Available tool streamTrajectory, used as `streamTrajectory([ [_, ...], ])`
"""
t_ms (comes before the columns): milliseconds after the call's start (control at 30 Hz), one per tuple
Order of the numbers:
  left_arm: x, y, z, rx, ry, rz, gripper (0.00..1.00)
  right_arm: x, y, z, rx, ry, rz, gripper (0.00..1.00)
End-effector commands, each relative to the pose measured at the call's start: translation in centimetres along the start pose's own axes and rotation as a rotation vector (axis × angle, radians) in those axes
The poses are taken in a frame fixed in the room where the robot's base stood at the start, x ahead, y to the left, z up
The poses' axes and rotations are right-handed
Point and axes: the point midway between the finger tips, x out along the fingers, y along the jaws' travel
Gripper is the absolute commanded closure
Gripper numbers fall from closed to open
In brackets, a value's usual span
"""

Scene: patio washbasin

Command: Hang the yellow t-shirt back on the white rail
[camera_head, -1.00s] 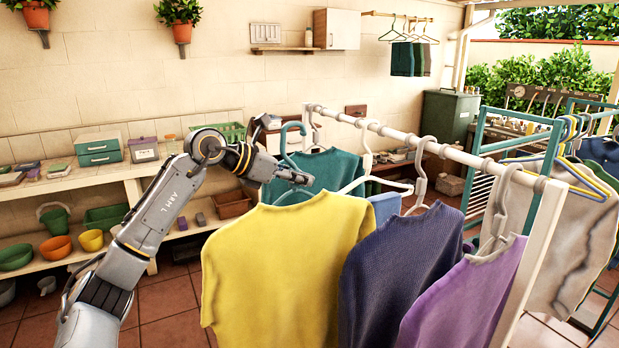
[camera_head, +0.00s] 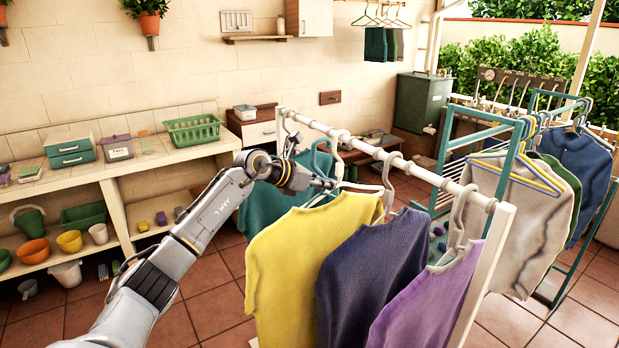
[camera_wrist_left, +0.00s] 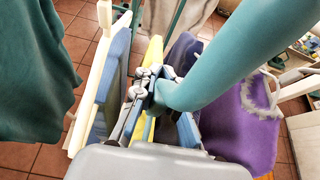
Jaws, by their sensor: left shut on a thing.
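The yellow t-shirt (camera_head: 300,260) hangs from a teal hanger (camera_head: 322,147), in front of the white rail (camera_head: 418,171). My left gripper (camera_head: 328,184) is shut on the hanger's neck, just above the shirt's collar. In the left wrist view the thick teal neck (camera_wrist_left: 225,60) runs between the gripper's fingers (camera_wrist_left: 152,92), with a strip of yellow shirt (camera_wrist_left: 153,50) behind them. The hook's upper end is close to the rail in the head view. I cannot tell whether it touches or goes over the rail. My right gripper is not in view.
A dark green garment (camera_head: 270,210) hangs at the rail's far end. A navy garment (camera_head: 370,270) and a purple one (camera_head: 430,295) hang close to the right of the yellow shirt. Shelves (camera_head: 170,160) stand left. Teal drying racks (camera_head: 425,190) stand right.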

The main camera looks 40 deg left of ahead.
Motion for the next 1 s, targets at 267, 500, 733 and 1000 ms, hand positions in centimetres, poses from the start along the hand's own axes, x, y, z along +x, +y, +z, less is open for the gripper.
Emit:
streamTrajectory([
  [267, 4.6, -0.1, 2.3, -0.003, -0.005, -0.001, 1.00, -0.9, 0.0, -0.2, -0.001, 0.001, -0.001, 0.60],
  [500, 7.7, 0.0, 3.5, -0.003, -0.005, 0.000, 1.00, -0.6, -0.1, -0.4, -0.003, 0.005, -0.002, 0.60],
  [733, 8.7, 0.0, 4.0, -0.001, -0.004, 0.002, 1.00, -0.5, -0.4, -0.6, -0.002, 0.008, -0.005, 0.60],
  [1000, 8.7, 0.0, 4.0, -0.001, -0.004, 0.001, 1.00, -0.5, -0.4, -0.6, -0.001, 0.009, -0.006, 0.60],
])
